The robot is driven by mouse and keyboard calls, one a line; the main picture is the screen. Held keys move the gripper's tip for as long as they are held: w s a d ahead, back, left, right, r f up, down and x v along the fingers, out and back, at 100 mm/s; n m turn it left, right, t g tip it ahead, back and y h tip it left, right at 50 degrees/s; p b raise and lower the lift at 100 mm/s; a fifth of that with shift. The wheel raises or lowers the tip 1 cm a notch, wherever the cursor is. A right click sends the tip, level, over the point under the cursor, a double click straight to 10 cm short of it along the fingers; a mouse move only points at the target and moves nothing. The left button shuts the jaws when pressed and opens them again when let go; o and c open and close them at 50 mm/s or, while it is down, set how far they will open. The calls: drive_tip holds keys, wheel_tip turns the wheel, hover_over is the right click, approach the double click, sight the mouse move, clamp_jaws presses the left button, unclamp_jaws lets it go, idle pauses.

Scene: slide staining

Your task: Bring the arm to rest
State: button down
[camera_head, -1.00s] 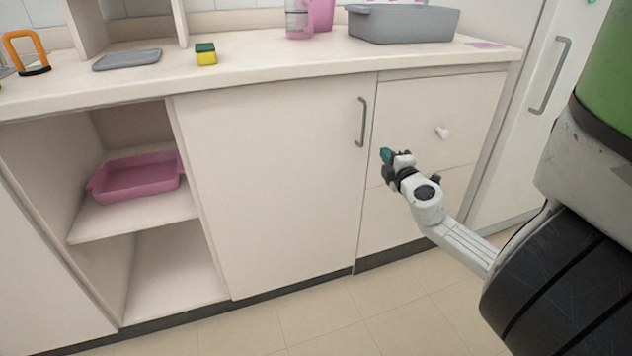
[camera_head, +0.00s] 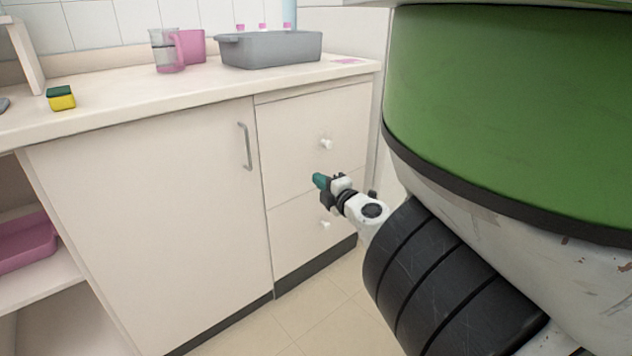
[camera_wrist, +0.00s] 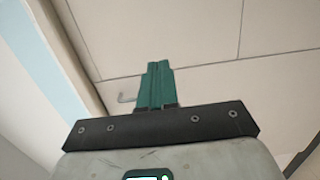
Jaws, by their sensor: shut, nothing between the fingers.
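My gripper (camera_head: 319,181) shows in the head view in front of the two drawers at the right end of the cabinet. Its teal fingers are together and hold nothing. In the wrist view the closed fingers (camera_wrist: 154,84) point up the picture, with plain pale panels beyond them.
The drawers have white knobs (camera_head: 325,144). A cabinet door (camera_head: 160,215) with a grey handle stands left of them. The counter holds a grey basin (camera_head: 270,50), a pink-and-clear jug (camera_head: 166,52) and a sponge (camera_head: 61,98). A pink tray (camera_head: 25,243) sits on the open shelf.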

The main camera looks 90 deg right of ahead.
drive_tip(key=shift+s, duration=0.2)
drive_tip(key=shift+a, duration=0.1)
drive_tip(key=w+a+f+m+g+y, duration=0.3)
drive_tip(key=w+a+f+m, duration=0.25)
drive_tip(key=a+f, duration=0.45)
drive_tip(key=w+a+f+m+g+y, duration=0.35)
drive_tip(key=w+a+f, duration=0.45)
drive_tip(key=a, duration=0.4)
drive_tip(key=w+a+f+n+g+y, duration=0.1)
drive_tip(key=a+f+y, duration=0.25)
drive_tip(key=a, duration=0.85)
drive_tip(key=w+a+f+n+y, duration=0.15)
drive_tip(key=a+y, duration=0.35)
drive_tip(key=a, duration=0.8)
wheel_tip(320, 180, up, 33)
drive_tip(key=a+p, duration=0.1)
drive_tip(key=p, duration=3.2)
drive_tip(key=shift+s+a, duration=0.15)
drive_tip(key=shift+s, duration=0.05)
